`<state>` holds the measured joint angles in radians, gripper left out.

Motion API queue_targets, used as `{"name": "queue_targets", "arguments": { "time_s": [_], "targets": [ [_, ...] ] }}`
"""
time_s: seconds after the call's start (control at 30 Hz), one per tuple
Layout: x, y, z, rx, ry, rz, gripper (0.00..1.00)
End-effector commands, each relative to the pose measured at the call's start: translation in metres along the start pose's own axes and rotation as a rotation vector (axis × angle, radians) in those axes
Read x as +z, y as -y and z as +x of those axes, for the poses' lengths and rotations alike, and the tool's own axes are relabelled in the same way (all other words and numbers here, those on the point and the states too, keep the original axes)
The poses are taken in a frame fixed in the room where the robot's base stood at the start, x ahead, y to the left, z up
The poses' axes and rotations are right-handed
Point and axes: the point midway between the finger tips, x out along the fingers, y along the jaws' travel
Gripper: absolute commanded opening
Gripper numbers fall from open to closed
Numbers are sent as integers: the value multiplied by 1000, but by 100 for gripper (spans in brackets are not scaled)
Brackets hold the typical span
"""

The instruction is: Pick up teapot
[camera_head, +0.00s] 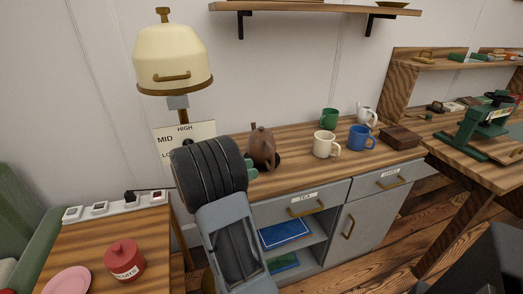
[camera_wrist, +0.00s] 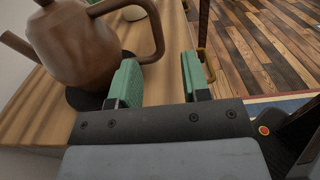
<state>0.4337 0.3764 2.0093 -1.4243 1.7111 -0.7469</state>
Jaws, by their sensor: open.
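A brown teapot (camera_head: 262,148) stands upright on a dark round mat on the wooden counter. In the wrist view, the teapot's body (camera_wrist: 72,45) is at the upper left, with its loop handle (camera_wrist: 156,38) reaching right. My gripper (camera_wrist: 160,72) is open with its two green jaws apart and nothing clamped. The lower handle shows just past the left jaw's tip and partly in line with the gap; I cannot tell whether they touch. In the head view my arm hides most of the gripper; a bit of green shows beside the teapot.
Right of the teapot on the counter (camera_head: 291,172) stand a cream mug (camera_head: 324,145), a blue mug (camera_head: 359,138), a green mug (camera_head: 328,118), a white pot (camera_head: 366,116) and a wooden box (camera_head: 399,138). A shelf (camera_head: 312,7) hangs above. A red jar (camera_head: 124,262) is at lower left.

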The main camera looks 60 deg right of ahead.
Motion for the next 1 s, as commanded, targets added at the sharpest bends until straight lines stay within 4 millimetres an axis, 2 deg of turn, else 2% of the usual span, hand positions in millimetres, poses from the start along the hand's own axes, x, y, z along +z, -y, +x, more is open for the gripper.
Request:
{"name": "queue_targets", "arguments": {
  "time_s": [0.1, 0.4, 0.7, 1.0],
  "targets": [
    [-1, 0, 18, -3, -1, 1, 43],
    [-2, 0, 36, -2, -2, 0, 43],
    [-7, -2, 74, -3, -3, 2, 43],
    [-5, -3, 82, 1, -3, 1, 43]
  ]
}}
